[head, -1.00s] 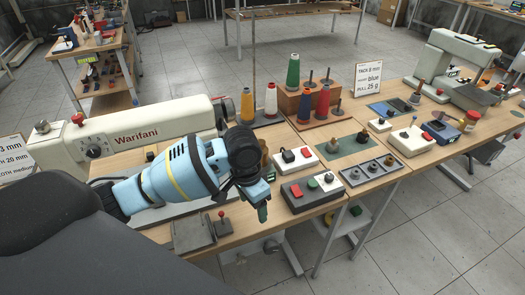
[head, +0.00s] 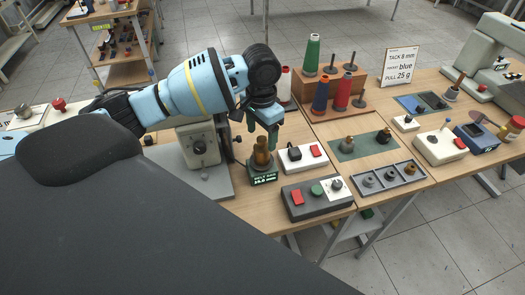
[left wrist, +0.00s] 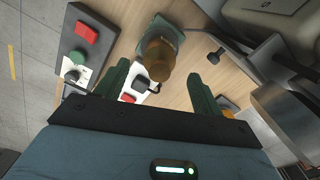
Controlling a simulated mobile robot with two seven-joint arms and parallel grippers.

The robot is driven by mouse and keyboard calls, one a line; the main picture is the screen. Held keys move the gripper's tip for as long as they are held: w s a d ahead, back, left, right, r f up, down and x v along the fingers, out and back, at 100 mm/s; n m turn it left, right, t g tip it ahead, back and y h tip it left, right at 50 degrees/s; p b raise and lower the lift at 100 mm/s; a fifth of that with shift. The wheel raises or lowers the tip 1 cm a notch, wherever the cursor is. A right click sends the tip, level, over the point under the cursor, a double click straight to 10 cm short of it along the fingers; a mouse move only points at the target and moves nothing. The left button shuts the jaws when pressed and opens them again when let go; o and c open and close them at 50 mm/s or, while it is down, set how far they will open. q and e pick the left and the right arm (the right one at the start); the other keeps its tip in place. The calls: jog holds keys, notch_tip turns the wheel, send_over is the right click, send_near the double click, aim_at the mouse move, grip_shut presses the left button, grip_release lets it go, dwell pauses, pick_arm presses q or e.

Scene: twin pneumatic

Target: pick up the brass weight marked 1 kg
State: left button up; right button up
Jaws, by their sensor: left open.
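A brass cylindrical piece with a narrower top (head: 262,152) stands upright on a dark green base with a lit display (head: 263,177); no 1 kg mark is legible on it. My left gripper (head: 262,130) points down above it, fingers apart. In the left wrist view, the brass piece (left wrist: 158,58) shows ahead between the two green fingers of the left gripper (left wrist: 158,72); I cannot tell whether they touch it. Smaller brass-coloured weights stand on the green mat (head: 365,147) and in the grey slotted tray (head: 388,181). My right gripper is not in view.
A white box with a red button (head: 303,156) is close right of the brass piece. A grey button box (head: 315,199) is in front. The sewing machine's upright (head: 199,145) stands close left. Thread spools (head: 322,93) stand behind.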

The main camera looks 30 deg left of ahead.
aim_at(262, 146)
pick_arm(q)
jog(key=shift+f, duration=2.7)
